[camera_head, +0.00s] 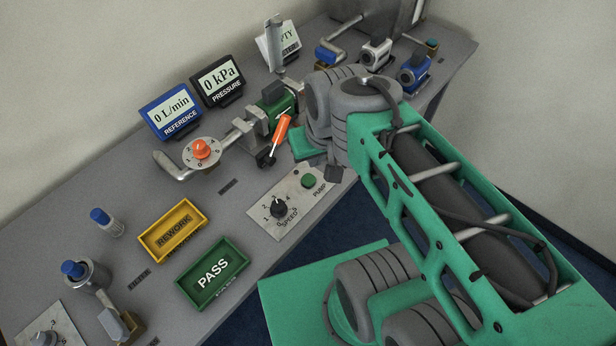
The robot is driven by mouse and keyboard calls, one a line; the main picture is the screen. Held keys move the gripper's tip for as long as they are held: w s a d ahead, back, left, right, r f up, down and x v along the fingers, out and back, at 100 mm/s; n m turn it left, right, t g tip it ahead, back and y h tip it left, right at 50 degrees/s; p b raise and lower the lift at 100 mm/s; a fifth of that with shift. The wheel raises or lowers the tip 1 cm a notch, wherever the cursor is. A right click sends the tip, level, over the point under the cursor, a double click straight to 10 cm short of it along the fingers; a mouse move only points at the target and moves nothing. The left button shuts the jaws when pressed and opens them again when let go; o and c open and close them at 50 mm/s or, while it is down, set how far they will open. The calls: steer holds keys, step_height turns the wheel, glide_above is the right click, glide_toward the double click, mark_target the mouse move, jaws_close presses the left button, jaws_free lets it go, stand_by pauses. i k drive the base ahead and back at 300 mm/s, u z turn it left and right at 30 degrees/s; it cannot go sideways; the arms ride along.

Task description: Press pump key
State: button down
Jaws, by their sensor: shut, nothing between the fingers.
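The pump key is a round green button (308,181) on a light control plate (287,208), beside the PUMP label. The same plate carries a black SPEED knob (279,208). My gripper (334,173) shows only as a small dark grey tip just right of the green button, shut and with nothing held. The rest of it is hidden behind my arm. The tip appears apart from the button in the picture; its height above the plate is hard to tell.
An orange-handled valve lever (281,130) stands close behind the plate. The REFERENCE display (171,111) reads 0 L/min and the PRESSURE display (217,83) reads 0 kPa. A yellow REWORK tray (149,246) and a green PASS tray (188,292) lie to the left.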

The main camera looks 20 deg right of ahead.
mark_target(308, 180)
steer(key=k, duration=1.25)
steer(key=u, duration=0.45)
steer(key=i, duration=0.8)
steer(key=u, duration=0.5)
